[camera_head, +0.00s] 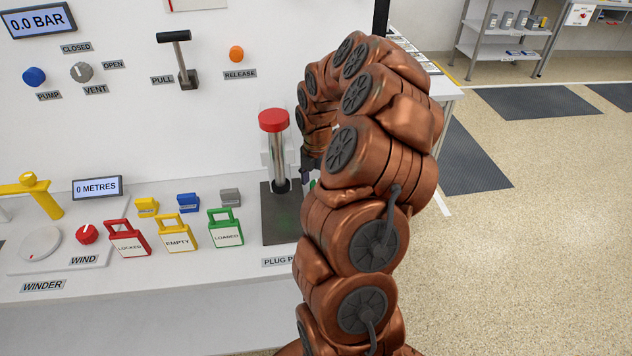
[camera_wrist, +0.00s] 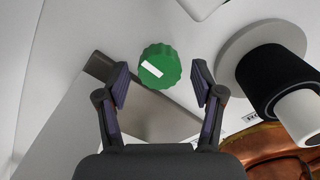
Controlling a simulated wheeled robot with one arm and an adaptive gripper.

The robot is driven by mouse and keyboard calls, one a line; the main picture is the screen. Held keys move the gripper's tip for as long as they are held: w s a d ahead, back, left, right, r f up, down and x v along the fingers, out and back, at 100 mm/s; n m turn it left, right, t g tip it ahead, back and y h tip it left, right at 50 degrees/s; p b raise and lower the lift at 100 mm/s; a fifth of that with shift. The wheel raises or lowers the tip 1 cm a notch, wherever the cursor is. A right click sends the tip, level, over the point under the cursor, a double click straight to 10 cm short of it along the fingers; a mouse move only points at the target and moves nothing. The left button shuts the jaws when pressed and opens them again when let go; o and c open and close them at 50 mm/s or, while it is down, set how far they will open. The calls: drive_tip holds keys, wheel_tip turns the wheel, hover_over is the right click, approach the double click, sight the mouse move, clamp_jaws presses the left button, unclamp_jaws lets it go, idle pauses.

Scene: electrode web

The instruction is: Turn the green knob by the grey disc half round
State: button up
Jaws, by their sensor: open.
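The green knob (camera_wrist: 158,65) has a scalloped rim and a slanted white mark on its top in the wrist view. In the head view only a sliver of green (camera_head: 312,184) shows beside my arm. The pale grey disc (camera_wrist: 231,52) lies to the right of the knob in the wrist view, with a black and white cylinder on it; my arm hides it in the head view. My gripper (camera_wrist: 161,82) is open and empty. Its fingertips are left and right of the knob in the picture; I cannot tell how far above it they are.
Red, yellow and green padlock-shaped tags stand further left, by the red WIND knob (camera_head: 87,234). A grey-brown plate (camera_wrist: 150,108) lies below my fingers in the wrist view.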

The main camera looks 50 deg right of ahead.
drive_tip(key=shift+f, duration=0.15)
drive_tip(key=c, duration=1.1)
drive_tip(key=shift+c, duration=0.2)
